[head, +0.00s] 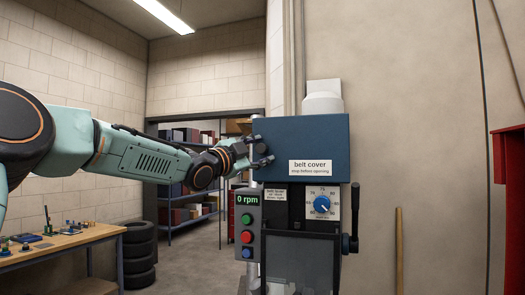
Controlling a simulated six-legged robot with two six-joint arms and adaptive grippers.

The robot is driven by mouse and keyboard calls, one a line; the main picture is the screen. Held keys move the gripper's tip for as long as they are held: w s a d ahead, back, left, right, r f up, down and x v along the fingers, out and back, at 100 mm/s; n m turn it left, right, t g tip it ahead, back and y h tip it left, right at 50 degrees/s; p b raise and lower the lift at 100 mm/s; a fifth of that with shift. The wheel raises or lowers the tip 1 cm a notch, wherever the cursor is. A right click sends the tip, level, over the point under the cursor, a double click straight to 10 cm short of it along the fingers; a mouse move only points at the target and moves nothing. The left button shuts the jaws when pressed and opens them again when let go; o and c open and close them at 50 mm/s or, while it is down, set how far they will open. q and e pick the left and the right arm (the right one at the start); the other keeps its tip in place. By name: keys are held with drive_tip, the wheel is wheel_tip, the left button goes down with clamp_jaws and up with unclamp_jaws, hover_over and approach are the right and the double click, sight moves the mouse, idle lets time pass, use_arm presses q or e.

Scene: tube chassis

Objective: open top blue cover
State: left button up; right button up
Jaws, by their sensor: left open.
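The blue belt cover (310,138) is a box at the top of the machine, with a white label reading "belt cover, stop before opening". It looks closed. My left gripper (266,150) is open at the cover's left edge, its fingers overlapping that edge in the picture. I cannot tell whether they touch it. Below the cover, a grey control box (247,222) shows "0 rpm" above green, red and blue buttons. My right gripper does not show.
A blue dial (321,204) and a black lever (351,232) sit below the cover. A workbench (70,241) with small parts and stacked tyres (139,254) stand at left. Shelves (190,205) are behind. A red cabinet (512,210) stands at the right edge.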

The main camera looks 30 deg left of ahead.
use_arm(q)
drive_tip(key=shift+d+r, duration=0.1)
drive_tip(key=shift+d, duration=0.15)
drive_tip(key=shift+s+a, duration=0.4)
drive_tip(key=shift+a, duration=0.05)
drive_tip(key=c, duration=0.4)
drive_tip(key=shift+a, duration=0.1)
drive_tip(key=shift+c, duration=0.5)
drive_tip(key=shift+w+d, duration=0.15)
drive_tip(key=shift+d, duration=0.05)
drive_tip(key=c, duration=0.3)
clamp_jaws()
drive_tip(key=shift+r, duration=0.1)
